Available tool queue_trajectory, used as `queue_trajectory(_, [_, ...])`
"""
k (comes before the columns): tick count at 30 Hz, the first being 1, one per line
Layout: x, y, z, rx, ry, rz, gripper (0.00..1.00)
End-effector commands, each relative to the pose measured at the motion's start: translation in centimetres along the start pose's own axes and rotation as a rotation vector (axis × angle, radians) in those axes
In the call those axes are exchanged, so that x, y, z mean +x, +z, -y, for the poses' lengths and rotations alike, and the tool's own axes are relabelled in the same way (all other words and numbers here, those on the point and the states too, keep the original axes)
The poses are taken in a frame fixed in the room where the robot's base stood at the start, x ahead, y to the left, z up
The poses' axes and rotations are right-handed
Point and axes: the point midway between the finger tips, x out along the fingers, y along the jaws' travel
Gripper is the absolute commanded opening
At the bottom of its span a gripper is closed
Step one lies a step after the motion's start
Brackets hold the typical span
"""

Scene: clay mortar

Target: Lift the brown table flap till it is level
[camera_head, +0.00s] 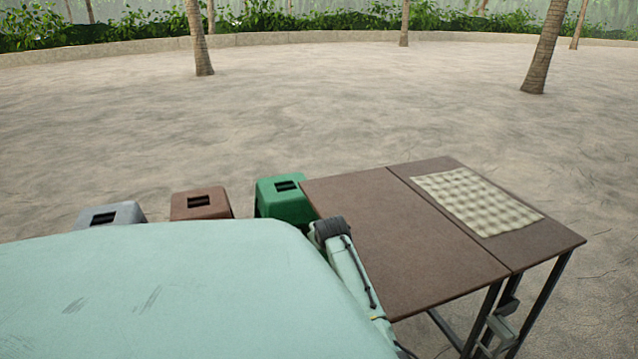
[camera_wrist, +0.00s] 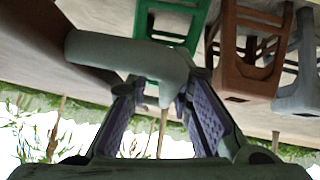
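The brown table flap (camera_head: 405,235) is the left panel of the folding table. In the head view it looks level, or nearly so, with the fixed table top (camera_head: 545,236) beyond a thin straight seam. In the wrist view a brown surface, apparently the flap (camera_wrist: 28,45), fills the upper left. My gripper (camera_wrist: 160,100) shows its two purple-padded fingers apart, with background visible between them. A smooth grey-green curved piece (camera_wrist: 125,50) crosses in front of the fingertips beside the brown surface; I cannot tell what it is or whether the fingers touch it.
A green stool (camera_head: 283,203) stands close to the flap's far left corner. A brown stool (camera_head: 200,203) and a grey stool (camera_head: 110,214) stand farther left. A checked cloth (camera_head: 475,200) lies on the fixed top. Sandy ground beyond the table is open, with palm trunks (camera_head: 545,50) farther off.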

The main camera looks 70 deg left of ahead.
Motion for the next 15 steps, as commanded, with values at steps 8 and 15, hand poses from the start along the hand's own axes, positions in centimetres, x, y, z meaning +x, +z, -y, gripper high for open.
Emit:
queue_trajectory(8, [-0.1,-0.1,0.4,-0.004,-0.004,-0.002,0.2])
queue_trajectory(15, [-2.2,-0.2,0.3,-0.005,-0.004,-0.005,0.2])
